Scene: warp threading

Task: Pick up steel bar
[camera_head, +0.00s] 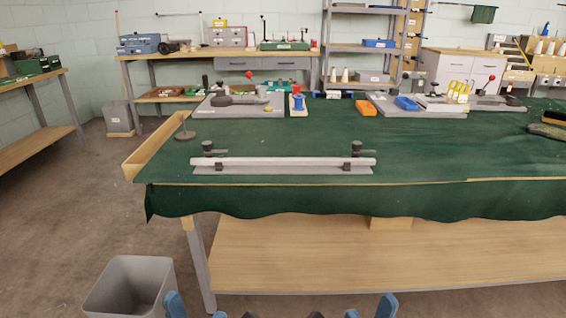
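A long pale steel bar (283,161) lies left to right near the front edge of the green-covered table. It rests in two dark holders with black knobs, one near each end, above a thin grey base plate (285,170). My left gripper (197,310) and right gripper (369,310) show only as blue fingertips at the bottom edge of the picture. The fingertips of each are spread apart with nothing seen between them. Both grippers are well short of the table and the bar. The rest of each gripper is out of the picture.
The green cloth (420,158) is clear right of the bar and hangs over the front edge. A grey waste bin (130,285) stands on the floor.

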